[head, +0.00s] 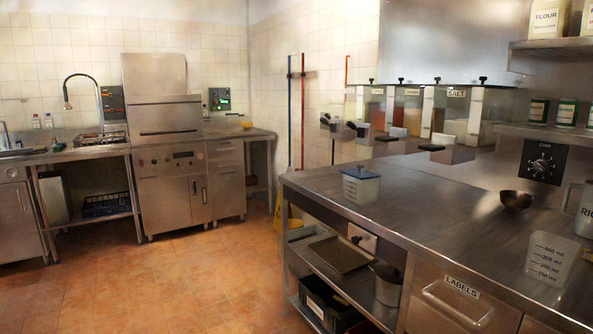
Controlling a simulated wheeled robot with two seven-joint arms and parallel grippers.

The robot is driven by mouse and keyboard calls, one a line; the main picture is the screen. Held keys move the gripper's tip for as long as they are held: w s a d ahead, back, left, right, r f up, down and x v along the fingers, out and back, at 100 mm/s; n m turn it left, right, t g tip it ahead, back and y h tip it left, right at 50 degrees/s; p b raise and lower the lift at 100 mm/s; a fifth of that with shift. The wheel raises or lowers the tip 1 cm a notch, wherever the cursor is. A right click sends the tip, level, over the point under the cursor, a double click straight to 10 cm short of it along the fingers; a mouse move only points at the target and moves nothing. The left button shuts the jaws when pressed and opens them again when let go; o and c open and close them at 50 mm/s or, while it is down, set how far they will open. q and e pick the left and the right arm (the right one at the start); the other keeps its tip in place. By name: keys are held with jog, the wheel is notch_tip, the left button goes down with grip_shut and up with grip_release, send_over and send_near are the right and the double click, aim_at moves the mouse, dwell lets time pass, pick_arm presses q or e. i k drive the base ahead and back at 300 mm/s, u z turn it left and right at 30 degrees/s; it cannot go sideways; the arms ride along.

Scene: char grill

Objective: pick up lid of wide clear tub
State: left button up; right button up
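A small clear tub (361,190) stands upright on the near steel counter, close to its left end, and looks like the task's tub.
The steel counter (420,195) is bare around the tub. Labelled bins (462,112) with dark knobs line the wall behind it. A dark bowl (516,199) and a clear measuring jug (548,262) stand farther right. Open tiled floor (150,285) lies left of the counter.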

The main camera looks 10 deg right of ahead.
aim_at(358, 173)
jog(key=u, duration=0.45)
jog(key=i, duration=0.85)
jog(key=u, duration=0.05)
